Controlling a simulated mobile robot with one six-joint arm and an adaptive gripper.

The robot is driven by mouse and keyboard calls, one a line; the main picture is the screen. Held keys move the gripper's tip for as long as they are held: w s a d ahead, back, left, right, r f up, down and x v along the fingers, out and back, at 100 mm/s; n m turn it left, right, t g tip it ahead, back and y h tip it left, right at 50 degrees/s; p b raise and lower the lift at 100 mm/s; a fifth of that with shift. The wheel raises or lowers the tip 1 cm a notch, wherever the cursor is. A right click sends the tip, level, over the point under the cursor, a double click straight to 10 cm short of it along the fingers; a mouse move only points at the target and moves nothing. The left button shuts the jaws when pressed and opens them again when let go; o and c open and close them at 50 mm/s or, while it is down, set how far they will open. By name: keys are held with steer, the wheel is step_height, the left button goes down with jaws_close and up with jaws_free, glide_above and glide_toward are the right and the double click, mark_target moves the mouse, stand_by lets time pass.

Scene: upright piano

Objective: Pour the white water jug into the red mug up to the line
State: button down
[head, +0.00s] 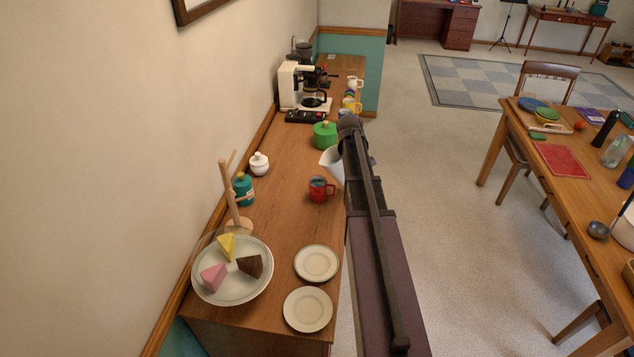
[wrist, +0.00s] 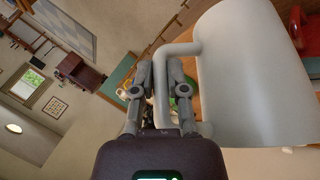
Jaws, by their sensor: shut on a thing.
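The white water jug (head: 333,163) shows in the head view just right of and behind the red mug, partly hidden by my arm. In the wrist view the jug (wrist: 255,75) fills the right side, with its handle between my fingers. My gripper (wrist: 160,75) is shut on that handle. The jug looks tilted in the head view, with its spout side toward the left. The red mug (head: 318,189) stands upright on the wooden counter. A red piece of it shows at the right edge of the wrist view (wrist: 304,30). The line and any water are not visible.
On the counter (head: 285,215) a green pot (head: 325,135) stands behind the jug. A teal jar (head: 243,188), a white sugar bowl (head: 259,163) and a mug tree (head: 232,195) stand left. Two small plates (head: 316,263) and a cake plate (head: 232,290) are in front. A coffee maker (head: 303,88) is farther back.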

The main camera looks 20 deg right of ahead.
steer(key=shift+f, duration=0.1)
steer(key=s+d+f+m+t+y+b, duration=0.1)
steer(key=d+f+y+b, duration=0.3)
steer(key=f+b, duration=0.3)
steer(key=shift+d+f+y, duration=0.4)
steer(key=shift+f+y, duration=0.45)
steer(key=shift+y, duration=0.05)
stand_by(0.4)
stand_by(0.5)
step_height(320, 180, up, 5)
steer(key=p, duration=0.4)
steer(key=shift+p, duration=0.4)
steer(key=shift+s, duration=0.1)
stand_by(0.4)
